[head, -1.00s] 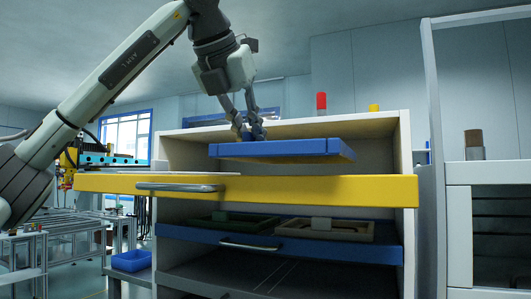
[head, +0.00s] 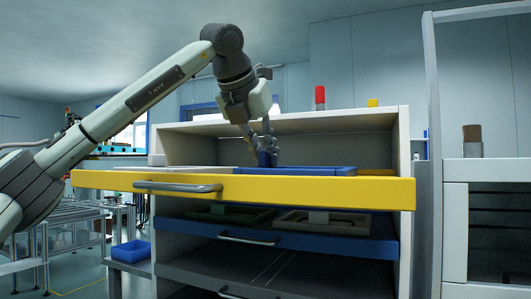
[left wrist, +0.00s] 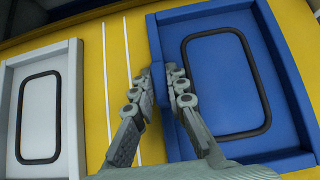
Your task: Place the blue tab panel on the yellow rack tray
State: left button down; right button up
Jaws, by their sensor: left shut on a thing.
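The blue tab panel (head: 310,170) is low behind the front of the yellow rack tray (head: 320,190), its lower part hidden by that front edge in the head view. In the left wrist view the blue panel (left wrist: 225,70) lies flat over the yellow tray surface (left wrist: 118,60), right of two white lines; whether it touches the tray I cannot tell. My left gripper (head: 265,153) points down and is shut on the panel's blue tab (left wrist: 158,90). My right gripper is not in view.
A white panel (left wrist: 45,105) lies on the tray left of the white lines. Below is a blue-fronted drawer (head: 300,240) holding framed parts. A red-topped cylinder (head: 320,97) stands on the rack top. The rack's side wall (head: 404,140) bounds the right.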

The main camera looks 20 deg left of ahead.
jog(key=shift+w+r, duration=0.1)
pick_arm(q)
jog(key=c, duration=1.5)
grip_release()
jog(key=shift+c, duration=0.2)
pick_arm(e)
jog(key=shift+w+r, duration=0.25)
